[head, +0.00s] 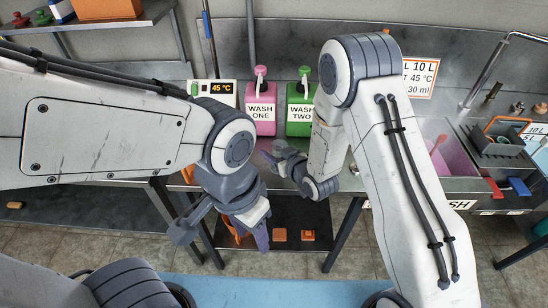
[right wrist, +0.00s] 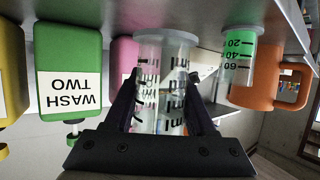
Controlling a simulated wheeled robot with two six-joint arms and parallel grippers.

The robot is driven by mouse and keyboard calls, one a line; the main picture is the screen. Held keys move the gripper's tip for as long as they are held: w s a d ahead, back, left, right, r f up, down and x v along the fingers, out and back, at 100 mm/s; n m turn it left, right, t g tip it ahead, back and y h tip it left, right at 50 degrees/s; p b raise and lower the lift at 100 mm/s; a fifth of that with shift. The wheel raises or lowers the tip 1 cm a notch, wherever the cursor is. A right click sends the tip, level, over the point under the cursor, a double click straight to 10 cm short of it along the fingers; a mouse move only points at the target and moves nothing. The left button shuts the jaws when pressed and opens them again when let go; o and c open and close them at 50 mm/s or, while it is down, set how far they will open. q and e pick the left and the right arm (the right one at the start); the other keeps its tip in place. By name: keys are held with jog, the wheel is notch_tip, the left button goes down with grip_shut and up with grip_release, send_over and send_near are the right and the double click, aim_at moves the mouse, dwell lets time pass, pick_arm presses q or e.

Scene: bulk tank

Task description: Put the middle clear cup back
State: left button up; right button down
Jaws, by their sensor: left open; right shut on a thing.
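A clear cup (right wrist: 160,85) with black ml marks stands between the dark fingers of my right gripper (right wrist: 160,110) in the right wrist view, which shows the scene upside down. The fingers are shut on its sides. Its wide end is close to the steel counter; I cannot tell if it touches. In the head view my right gripper (head: 275,158) is low over the counter in front of the pink jug, and the cup there is too small to make out. My left gripper (head: 222,235) is open and empty, lower, at the counter's front edge.
The pink WASH ONE jug (head: 262,115) and green WASH TWO jug (head: 300,118) stand behind. A cup with green contents (right wrist: 240,65) and an orange mug (right wrist: 285,85) are beside the held cup. A sink (head: 452,155) is at the right.

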notch_tip(320, 180, down, 3)
jog(key=shift+f+p, duration=0.1)
jog(key=shift+p, duration=0.2)
jog(key=shift+f, duration=0.1)
jog(key=shift+f, duration=0.2)
jog(key=shift+c, duration=1.1)
grip_release()
jog(key=shift+r, duration=0.1)
